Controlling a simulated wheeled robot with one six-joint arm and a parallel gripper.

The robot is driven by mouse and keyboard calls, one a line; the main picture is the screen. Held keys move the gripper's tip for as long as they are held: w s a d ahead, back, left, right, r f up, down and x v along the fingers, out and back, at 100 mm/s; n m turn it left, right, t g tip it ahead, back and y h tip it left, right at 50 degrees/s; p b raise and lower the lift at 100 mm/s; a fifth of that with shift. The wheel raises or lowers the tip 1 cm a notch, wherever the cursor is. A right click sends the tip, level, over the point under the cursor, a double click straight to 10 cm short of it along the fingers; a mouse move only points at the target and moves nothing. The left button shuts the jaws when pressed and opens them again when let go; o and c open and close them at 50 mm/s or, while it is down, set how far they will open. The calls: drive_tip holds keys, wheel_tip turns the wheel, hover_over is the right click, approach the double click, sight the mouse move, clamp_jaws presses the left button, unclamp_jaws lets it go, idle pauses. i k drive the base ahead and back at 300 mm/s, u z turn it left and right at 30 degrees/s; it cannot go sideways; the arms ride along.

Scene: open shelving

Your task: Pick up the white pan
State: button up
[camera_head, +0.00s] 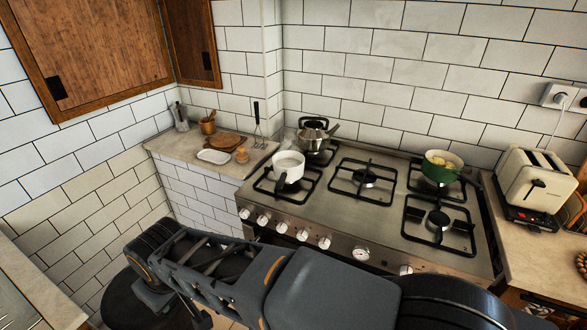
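The white pan (289,166) stands upright on the front left burner of the stove. It is small and deep, with a dark handle (281,184) pointing toward the front edge of the stove. Its inside looks white. My arm stretches across the bottom of the view, below and in front of the stove, apart from the pan. The fingertips of my gripper do not show, so I cannot see whether it is open or holds anything.
A grey metal pot (312,138) stands close behind the pan. A green pot (440,167) is on the back right burner. The left counter (176,148) holds boards, a white tray (214,156) and utensils. A toaster (532,178) is at right. The middle burners are clear.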

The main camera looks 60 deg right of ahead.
sight(289, 163)
drive_tip(key=z, duration=1.9)
drive_tip(key=k, duration=0.5)
drive_tip(key=u, duration=0.75)
drive_tip(key=i, duration=1)
drive_tip(key=u, duration=0.2)
